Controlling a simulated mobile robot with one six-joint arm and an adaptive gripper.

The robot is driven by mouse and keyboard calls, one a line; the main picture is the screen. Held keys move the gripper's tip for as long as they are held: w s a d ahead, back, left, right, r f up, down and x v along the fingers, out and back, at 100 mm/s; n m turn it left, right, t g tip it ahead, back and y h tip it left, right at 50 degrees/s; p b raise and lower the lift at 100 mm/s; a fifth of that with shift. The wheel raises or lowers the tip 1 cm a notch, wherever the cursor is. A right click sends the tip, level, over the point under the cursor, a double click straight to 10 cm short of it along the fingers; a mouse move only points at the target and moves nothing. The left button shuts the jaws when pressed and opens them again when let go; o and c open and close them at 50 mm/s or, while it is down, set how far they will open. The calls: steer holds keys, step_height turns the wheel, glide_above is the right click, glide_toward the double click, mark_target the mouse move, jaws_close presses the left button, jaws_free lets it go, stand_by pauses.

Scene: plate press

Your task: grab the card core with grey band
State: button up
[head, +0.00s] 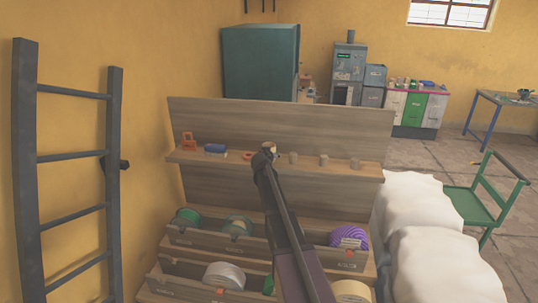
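Several small grey-brown cylinders stand on the wooden shelf in the head view: one (293,157) just right of my arm, one (324,160) in the middle and one (355,163) further right. They look like card cores, but they are too small to tell which one has a grey band. My gripper (268,150) is at the shelf, left of these cylinders. A small pale tan patch shows at its tip; I cannot tell whether it is a held thing. The fingers are too small and dark to read. My arm hides part of the shelf and bins.
On the shelf (228,158) lie an orange frame (189,141), a blue-and-white item (215,149) and an orange ring (247,155). Bins below hold a green spool (187,216), a purple spool (349,237) and a white spool (224,275). White sacks (440,262) stand right; a ladder (72,154) left.

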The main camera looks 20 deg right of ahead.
steer(key=shift+c, duration=0.2)
steer(key=c, duration=0.9)
steer(key=shift+r, duration=0.1)
step_height(320, 180, up, 3)
steer(key=p, duration=0.2)
steer(key=shift+f+p, duration=0.2)
steer(key=shift+p, duration=0.2)
steer(key=s+d+r+p, duration=0.2)
steer(key=s, duration=1.4)
steer(key=shift+d, duration=0.1)
